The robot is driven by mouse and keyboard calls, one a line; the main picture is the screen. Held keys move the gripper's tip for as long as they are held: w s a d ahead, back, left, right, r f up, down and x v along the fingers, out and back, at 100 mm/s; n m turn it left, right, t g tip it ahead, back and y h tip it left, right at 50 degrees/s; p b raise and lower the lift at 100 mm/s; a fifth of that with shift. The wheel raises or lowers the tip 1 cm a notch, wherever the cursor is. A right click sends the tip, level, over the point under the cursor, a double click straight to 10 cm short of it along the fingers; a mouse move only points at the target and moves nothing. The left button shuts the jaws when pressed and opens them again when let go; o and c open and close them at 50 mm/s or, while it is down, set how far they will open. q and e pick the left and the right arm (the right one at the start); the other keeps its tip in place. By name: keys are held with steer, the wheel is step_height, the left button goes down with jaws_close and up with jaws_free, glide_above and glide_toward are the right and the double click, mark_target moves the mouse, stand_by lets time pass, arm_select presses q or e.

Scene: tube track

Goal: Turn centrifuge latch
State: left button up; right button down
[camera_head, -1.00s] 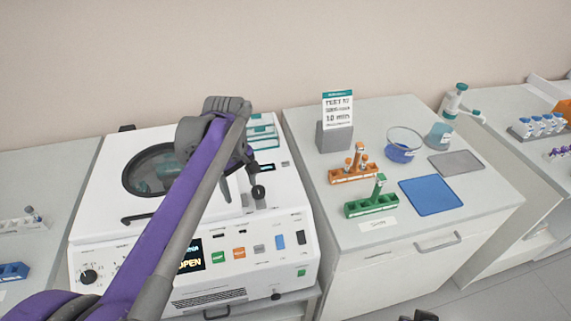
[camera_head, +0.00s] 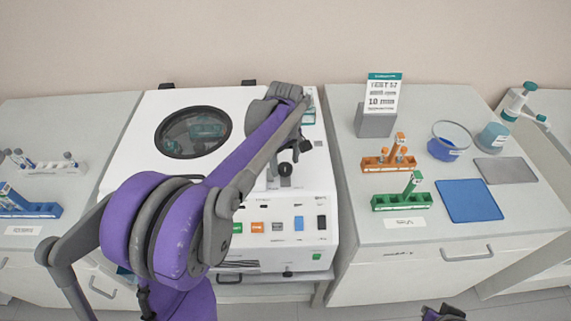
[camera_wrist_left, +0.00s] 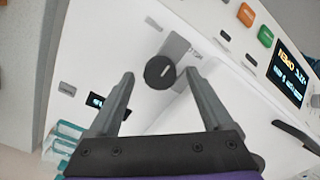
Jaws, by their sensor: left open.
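The centrifuge (camera_head: 170,105) is a white box with a round dark window (camera_head: 193,132) in its top. Its latch is a round black knob (camera_wrist_left: 160,72) with a light slot mark, on a grey plate; it also shows in the head view as a dark knob (camera_head: 285,169). My left gripper (camera_wrist_left: 158,76) is open, one fingertip on each side of the knob, with visible gaps. In the head view my left gripper (camera_head: 287,155) is over the top's right side, partly hidden by its arm. Part of my right arm's end (camera_head: 443,313) shows at the bottom edge; its jaws are unclear.
The front panel has green and orange buttons (camera_head: 257,227) and a lit display (camera_wrist_left: 287,78) reading OPEN. On the right bench stand orange (camera_head: 389,161) and green (camera_head: 402,201) racks, a sign (camera_head: 382,97) and a blue mat (camera_head: 468,200). Tube racks (camera_head: 30,210) stand left.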

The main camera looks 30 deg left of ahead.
arm_select(q)
steer(key=shift+f, duration=0.5)
jaws_close()
